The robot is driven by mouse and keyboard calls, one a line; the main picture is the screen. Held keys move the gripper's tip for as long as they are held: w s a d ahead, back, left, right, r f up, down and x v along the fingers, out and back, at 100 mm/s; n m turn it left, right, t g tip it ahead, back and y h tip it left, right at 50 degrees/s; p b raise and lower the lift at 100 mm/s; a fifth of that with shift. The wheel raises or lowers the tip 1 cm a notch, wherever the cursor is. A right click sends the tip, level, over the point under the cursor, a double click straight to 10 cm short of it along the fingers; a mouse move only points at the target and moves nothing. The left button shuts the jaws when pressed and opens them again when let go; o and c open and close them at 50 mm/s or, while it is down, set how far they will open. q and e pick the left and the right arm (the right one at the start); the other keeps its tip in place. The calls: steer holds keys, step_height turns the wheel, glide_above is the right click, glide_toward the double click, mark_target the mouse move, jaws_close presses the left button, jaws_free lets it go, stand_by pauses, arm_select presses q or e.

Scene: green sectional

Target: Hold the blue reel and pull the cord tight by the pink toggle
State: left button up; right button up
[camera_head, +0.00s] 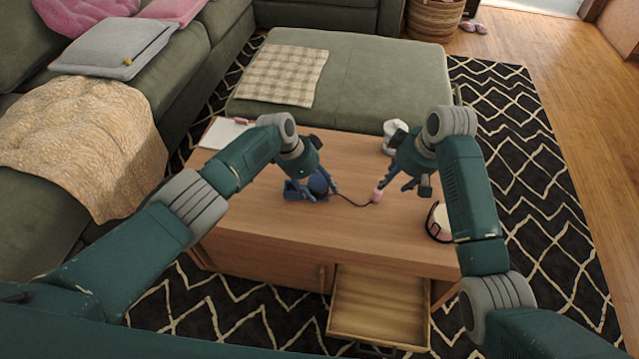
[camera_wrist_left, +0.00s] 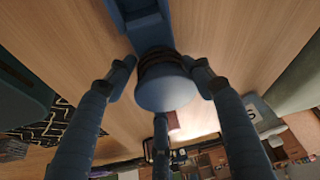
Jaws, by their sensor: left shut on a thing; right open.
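The blue reel (camera_head: 318,184) sits on its blue base (camera_head: 292,190) on the wooden coffee table. In the left wrist view the round reel (camera_wrist_left: 165,90) is between the fingers of my left gripper (camera_wrist_left: 163,72), which is shut on it. My left gripper (camera_head: 322,183) comes down on the reel from above, hiding part of it. A dark cord runs slackly from the reel to the pink toggle (camera_head: 377,196), which lies on the table to its right. My right gripper (camera_head: 392,188) is open just above and beside the toggle, with its fingers pointing down.
A dark-rimmed round object (camera_head: 438,222) stands near the table's right end. A white object (camera_head: 393,130) is behind my right gripper. A white clipboard (camera_head: 226,133) lies at the back left. An open drawer (camera_head: 380,306) sticks out at the front.

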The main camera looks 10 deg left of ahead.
steer(key=shift+s+r, duration=0.1)
steer(key=shift+r, duration=0.2)
arm_select(q)
steer(key=o, duration=1.3)
